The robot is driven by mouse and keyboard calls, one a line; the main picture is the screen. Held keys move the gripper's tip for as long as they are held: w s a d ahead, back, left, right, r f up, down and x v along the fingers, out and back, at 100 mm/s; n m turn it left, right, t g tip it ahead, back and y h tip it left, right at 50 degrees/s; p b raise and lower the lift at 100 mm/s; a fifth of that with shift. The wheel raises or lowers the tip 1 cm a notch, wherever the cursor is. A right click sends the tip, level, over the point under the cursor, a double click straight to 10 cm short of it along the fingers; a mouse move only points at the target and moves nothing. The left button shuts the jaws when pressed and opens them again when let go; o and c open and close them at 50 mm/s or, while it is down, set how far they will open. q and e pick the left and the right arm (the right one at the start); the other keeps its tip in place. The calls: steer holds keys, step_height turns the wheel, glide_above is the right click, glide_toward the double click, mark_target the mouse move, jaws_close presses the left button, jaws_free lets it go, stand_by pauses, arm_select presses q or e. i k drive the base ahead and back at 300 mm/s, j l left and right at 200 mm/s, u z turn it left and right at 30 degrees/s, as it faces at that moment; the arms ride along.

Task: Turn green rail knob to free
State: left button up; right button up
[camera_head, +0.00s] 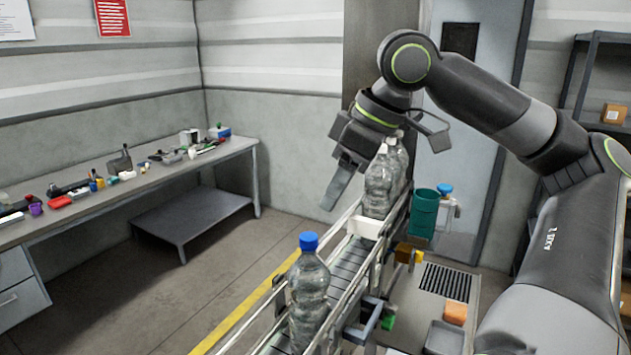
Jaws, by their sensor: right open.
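A small green block-like part (388,322), which looks like the green rail knob, sits low on the right side of the conveyor (347,262). Its exact turn position is too small to tell. My right gripper (384,178) hangs over the far part of the conveyor, well above and beyond the green part. Its two fingers are spread wide, one on each side of the clear bottles (380,188) in this view. I cannot tell whether it touches them. My left gripper is not in view.
A blue-capped bottle (309,290) stands on the near conveyor. A teal bin (423,214), an orange block (455,312) and a grey tray (443,339) are to the right. A cluttered workbench (150,180) lines the left wall. The floor between is mostly clear.

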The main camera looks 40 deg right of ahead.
mark_target(388, 321)
steer(key=k+l, duration=0.5)
steer(key=k, duration=0.2)
steer(key=k+l, duration=0.5)
steer(key=k, duration=0.15)
